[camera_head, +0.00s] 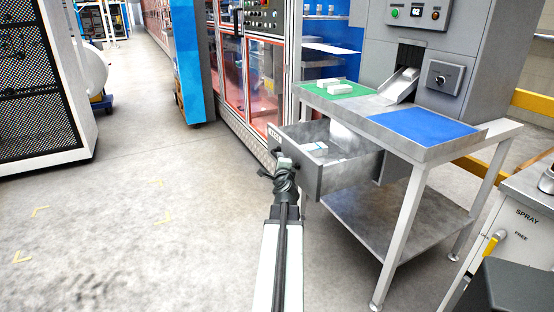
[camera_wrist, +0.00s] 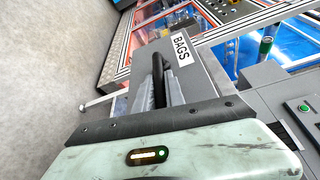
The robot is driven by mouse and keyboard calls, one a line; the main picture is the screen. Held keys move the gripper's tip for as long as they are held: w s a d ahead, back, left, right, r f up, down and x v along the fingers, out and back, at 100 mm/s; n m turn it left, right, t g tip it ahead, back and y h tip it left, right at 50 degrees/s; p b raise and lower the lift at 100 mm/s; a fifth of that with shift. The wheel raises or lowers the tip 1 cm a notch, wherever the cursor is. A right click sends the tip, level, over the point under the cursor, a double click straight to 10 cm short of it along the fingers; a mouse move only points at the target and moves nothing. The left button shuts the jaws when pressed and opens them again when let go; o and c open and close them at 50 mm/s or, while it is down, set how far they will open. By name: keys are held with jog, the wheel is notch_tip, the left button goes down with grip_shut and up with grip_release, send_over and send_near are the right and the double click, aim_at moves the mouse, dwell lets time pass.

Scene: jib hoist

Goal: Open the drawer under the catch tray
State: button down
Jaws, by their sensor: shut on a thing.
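The grey drawer (camera_head: 345,178) hangs out from under the catch tray (camera_head: 372,108), well open, with small white and pale items inside. Its front carries a label reading BAGS (camera_wrist: 181,49) in the wrist view. My gripper (camera_head: 284,166) is at the drawer front. In the wrist view my gripper (camera_wrist: 160,88) is shut on the dark bar handle (camera_wrist: 158,66), with a finger on each side of it. The fingers partly hide the handle.
The tray has a green area with white blocks (camera_head: 331,84) and a blue area (camera_head: 424,124). A table leg (camera_head: 400,235) and lower shelf stand right of my arm. A SPRAY cabinet (camera_head: 515,225) is at lower right. The floor (camera_head: 130,220) to the left is clear.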

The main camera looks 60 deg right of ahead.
jog(key=c, duration=1.4)
grip_release()
jog(key=shift+a, duration=0.1)
